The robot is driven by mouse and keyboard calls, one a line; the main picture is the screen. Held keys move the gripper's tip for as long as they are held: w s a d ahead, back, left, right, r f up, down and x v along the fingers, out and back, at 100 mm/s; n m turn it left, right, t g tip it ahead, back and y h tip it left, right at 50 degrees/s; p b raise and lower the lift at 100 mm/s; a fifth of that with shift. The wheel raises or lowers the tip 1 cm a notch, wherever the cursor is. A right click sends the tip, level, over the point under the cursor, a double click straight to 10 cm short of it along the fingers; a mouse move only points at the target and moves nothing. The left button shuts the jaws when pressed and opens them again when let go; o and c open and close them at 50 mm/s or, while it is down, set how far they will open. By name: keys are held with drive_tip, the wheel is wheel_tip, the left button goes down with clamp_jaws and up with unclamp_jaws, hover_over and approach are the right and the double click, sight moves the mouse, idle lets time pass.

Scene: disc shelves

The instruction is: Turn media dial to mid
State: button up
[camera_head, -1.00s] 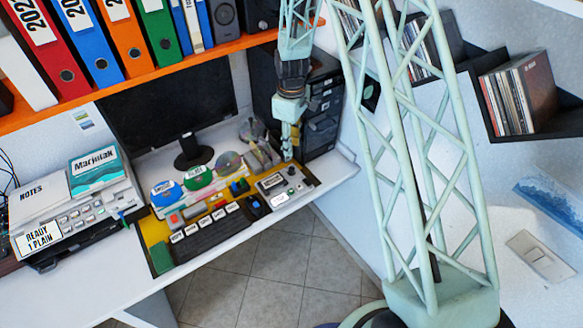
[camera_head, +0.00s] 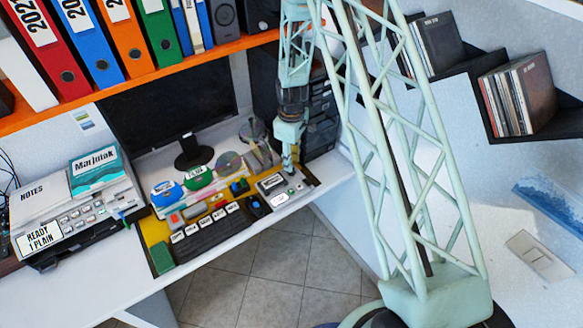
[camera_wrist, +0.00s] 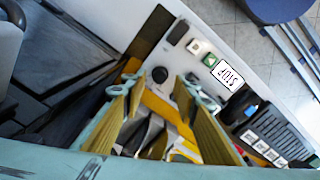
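A control panel (camera_head: 268,184) lies at the right end of the desk, and its pale face shows in the wrist view (camera_wrist: 172,53). It carries a round black dial (camera_wrist: 160,74), a few small buttons and a white STOP label (camera_wrist: 229,75). In the head view my gripper (camera_head: 288,172) hangs over the panel's back part and hides the dial. In the wrist view my gripper (camera_wrist: 157,84) has its yellow fingers spread, with the dial in the gap between the tips. I see no clear contact. I cannot read the dial's setting.
A dark keyboard (camera_head: 212,236) and a black mouse (camera_head: 257,207) lie left of the panel. Discs (camera_head: 229,163) stand behind, before the monitor (camera_head: 170,95). A dark computer tower (camera_head: 320,125) stands close to my gripper's right. The orange shelf (camera_head: 150,79) runs above.

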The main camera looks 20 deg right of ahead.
drive_tip(key=shift+f, duration=2.05)
drive_tip(key=c, duration=0.9)
drive_tip(key=shift+o, duration=0.2)
drive_tip(key=shift+f+m, duration=0.1)
drive_tip(key=shift+m, duration=0.2)
drive_tip(key=shift+m+b, duration=1.4)
drive_tip(key=shift+b, duration=0.05)
drive_tip(key=shift+m+b, duration=1.1)
drive_tip(key=shift+m, duration=0.8)
